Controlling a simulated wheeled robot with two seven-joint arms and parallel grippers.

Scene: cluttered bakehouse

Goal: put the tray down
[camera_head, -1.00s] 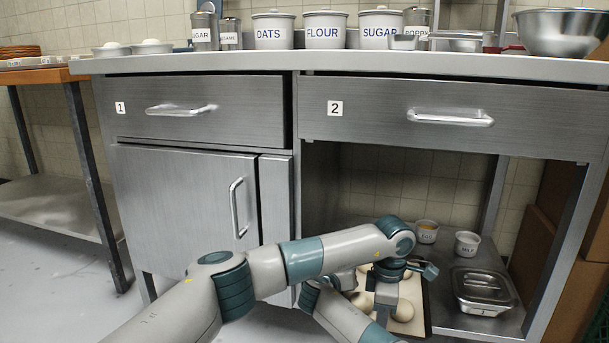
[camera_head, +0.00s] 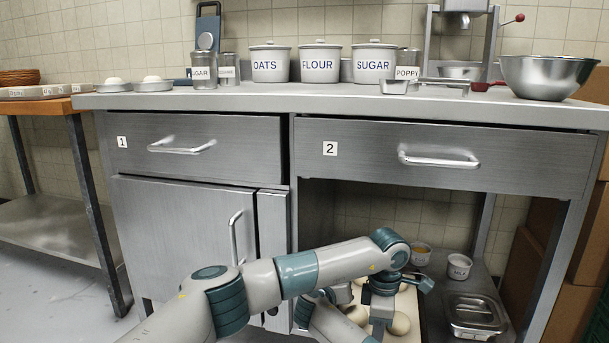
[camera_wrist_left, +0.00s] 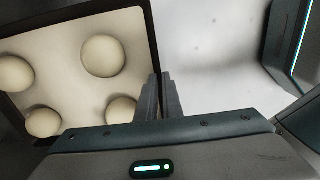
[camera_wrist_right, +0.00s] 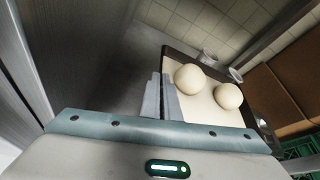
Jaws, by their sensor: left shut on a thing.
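The tray (camera_head: 413,303) is a pale board with a dark rim and several round dough balls (camera_head: 399,323). It is low in the open bay under drawer 2, partly hidden by my arm. I cannot tell whether it touches the lower shelf. In the left wrist view my left gripper (camera_wrist_left: 160,92) is shut on the rim of the tray (camera_wrist_left: 75,68). In the right wrist view my right gripper (camera_wrist_right: 161,95) has its fingers close together at the edge of the tray (camera_wrist_right: 205,103) and looks shut on it.
Right of the tray on the lower shelf are a lidded metal container (camera_head: 474,314) and two small white tubs (camera_head: 459,267) (camera_head: 420,256). A cabinet door (camera_head: 185,225) is left of the bay. The counter (camera_head: 300,102) above carries jars and bowls.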

